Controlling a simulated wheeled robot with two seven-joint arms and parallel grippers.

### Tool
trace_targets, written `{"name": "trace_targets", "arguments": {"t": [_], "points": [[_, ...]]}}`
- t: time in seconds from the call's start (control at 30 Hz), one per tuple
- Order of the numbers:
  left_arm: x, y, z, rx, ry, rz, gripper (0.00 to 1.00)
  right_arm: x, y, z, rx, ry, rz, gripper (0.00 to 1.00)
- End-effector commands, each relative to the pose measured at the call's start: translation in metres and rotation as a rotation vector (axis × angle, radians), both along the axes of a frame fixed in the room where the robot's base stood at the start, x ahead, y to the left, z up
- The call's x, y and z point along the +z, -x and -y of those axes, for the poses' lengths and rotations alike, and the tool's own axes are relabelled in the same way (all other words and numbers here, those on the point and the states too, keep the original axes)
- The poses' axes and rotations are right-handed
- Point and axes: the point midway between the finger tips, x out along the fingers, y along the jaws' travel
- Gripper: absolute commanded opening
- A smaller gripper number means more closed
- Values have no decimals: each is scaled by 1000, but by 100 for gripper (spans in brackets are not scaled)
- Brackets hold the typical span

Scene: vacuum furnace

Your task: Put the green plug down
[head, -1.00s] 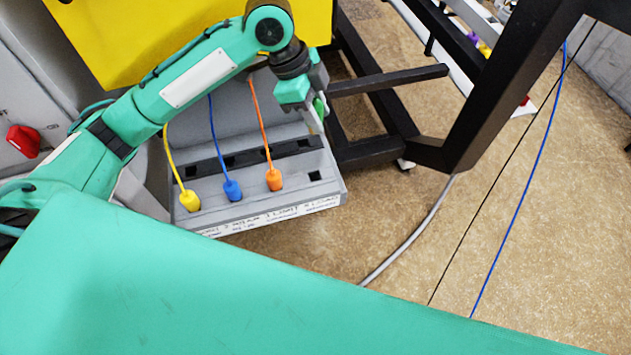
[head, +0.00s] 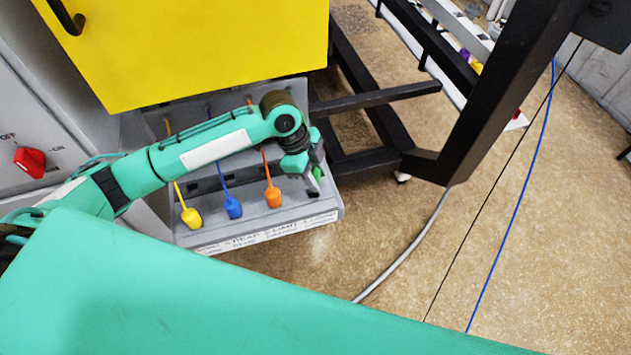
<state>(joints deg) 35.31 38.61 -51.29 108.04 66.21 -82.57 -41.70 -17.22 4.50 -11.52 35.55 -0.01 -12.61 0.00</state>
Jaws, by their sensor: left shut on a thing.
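The green plug (head: 317,172) shows as a small green piece between the fingers of my left gripper (head: 314,178), which is shut on it. The gripper is over the right end of the grey socket panel (head: 290,212), to the right of the orange plug. The fingers and wrist hide most of the green plug, and I cannot tell whether it touches the panel. A yellow plug (head: 191,217), a blue plug (head: 233,207) and an orange plug (head: 273,196) sit in a row on the panel, each with its own cable. My right gripper is not in view.
A yellow panel (head: 200,45) hangs above the socket panel. A red switch (head: 29,162) is on the grey cabinet at left. Black frame legs (head: 375,164) stand close at right. A grey cable (head: 410,250) lies on the open floor.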

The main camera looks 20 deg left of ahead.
Motion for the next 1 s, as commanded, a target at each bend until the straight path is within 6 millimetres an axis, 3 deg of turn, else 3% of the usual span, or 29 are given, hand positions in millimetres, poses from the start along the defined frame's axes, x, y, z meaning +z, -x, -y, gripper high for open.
{"name": "trace_targets", "arguments": {"t": [0.17, 0.4, 0.87, 0.9, 1.0], "points": [[-12, 0, 0, 1, -1, -2, 10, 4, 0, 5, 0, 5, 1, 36], [-45, 0, 0, 1, -1, 0, 10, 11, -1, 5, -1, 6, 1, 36], [-52, 0, 0, 0, 1, 1, 10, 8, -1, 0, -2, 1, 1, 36], [-52, 0, 0, 1, 1, 2, 36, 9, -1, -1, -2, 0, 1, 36], [-52, 0, 0, 1, 0, 2, 54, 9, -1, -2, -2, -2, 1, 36]]}}
